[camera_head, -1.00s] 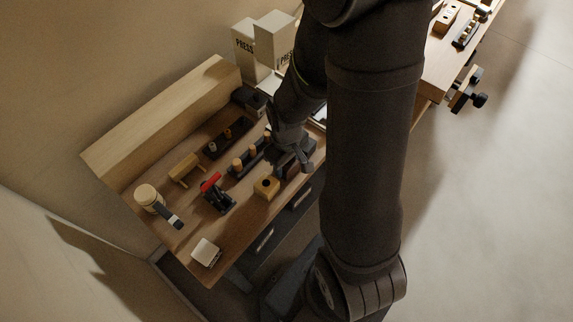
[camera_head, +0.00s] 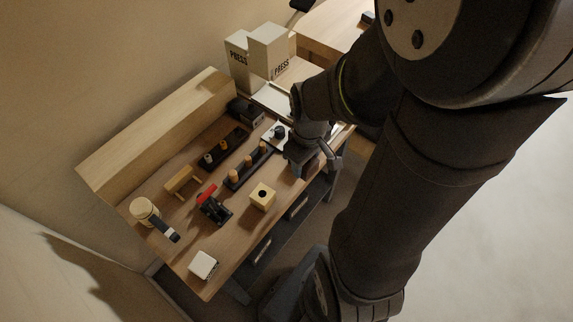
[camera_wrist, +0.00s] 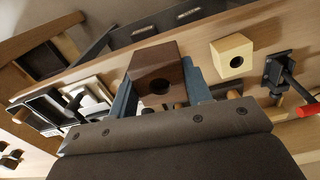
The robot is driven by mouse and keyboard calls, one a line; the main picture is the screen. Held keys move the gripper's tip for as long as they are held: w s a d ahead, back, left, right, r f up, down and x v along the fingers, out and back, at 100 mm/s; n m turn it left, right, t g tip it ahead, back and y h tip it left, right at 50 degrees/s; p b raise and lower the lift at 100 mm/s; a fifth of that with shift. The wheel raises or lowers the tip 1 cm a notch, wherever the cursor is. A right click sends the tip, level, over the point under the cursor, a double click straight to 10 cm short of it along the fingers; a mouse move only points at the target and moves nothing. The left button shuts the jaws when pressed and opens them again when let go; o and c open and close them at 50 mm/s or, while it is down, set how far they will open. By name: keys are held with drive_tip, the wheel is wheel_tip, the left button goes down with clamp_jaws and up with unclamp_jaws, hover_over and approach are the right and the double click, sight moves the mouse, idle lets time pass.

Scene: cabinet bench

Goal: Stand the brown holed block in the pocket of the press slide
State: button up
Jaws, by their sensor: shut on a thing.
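The brown holed block (camera_wrist: 155,70) is between the two blue-grey fingers of my gripper (camera_wrist: 158,88) in the wrist view. My gripper is shut on it. The block's round hole faces the wrist camera. In the head view my gripper (camera_head: 308,152) is over the right end of the bench, and my arm hides most of the held block. The press, with white housings marked PRESS (camera_head: 270,50), stands beyond the bench's far right end. A pale plate in front of it (camera_head: 273,98) is partly behind my arm; I cannot tell whether a pocket shows there.
A pale yellow holed block (camera_head: 262,196), a red-handled clamp (camera_head: 213,205), a black rack with pegs (camera_head: 248,168) and a white plate with a dark knob (camera_head: 277,133) stand on the bench (camera_head: 225,245). A mallet (camera_head: 147,212) lies at the left. The bench's front right is clear.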

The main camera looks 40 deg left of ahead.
drive_tip(key=w+d+r, duration=0.2)
drive_tip(key=d+r, duration=0.1)
drive_tip(key=d, duration=0.2)
drive_tip(key=w+a+r, duration=0.1)
drive_tip(key=w+a, duration=0.7)
drive_tip(key=w+a+f+n, duration=0.1)
drive_tip(key=w+a+f, duration=0.1)
drive_tip(key=w+a, duration=0.85)
drive_tip(key=shift+s+a+f, duration=0.1)
drive_tip(key=shift+s+f, duration=0.05)
drive_tip(key=shift+f, duration=1.25)
drive_tip(key=shift+s+f, duration=0.15)
drive_tip(key=shift+f, duration=1.25)
drive_tip(key=shift+f, duration=1)
drive_tip(key=o, duration=1)
drive_tip(key=shift+o, duration=0.3)
drive_tip(key=shift+o, duration=0.3)
drive_tip(key=shift+s+f, duration=0.1)
drive_tip(key=shift+s, duration=0.05)
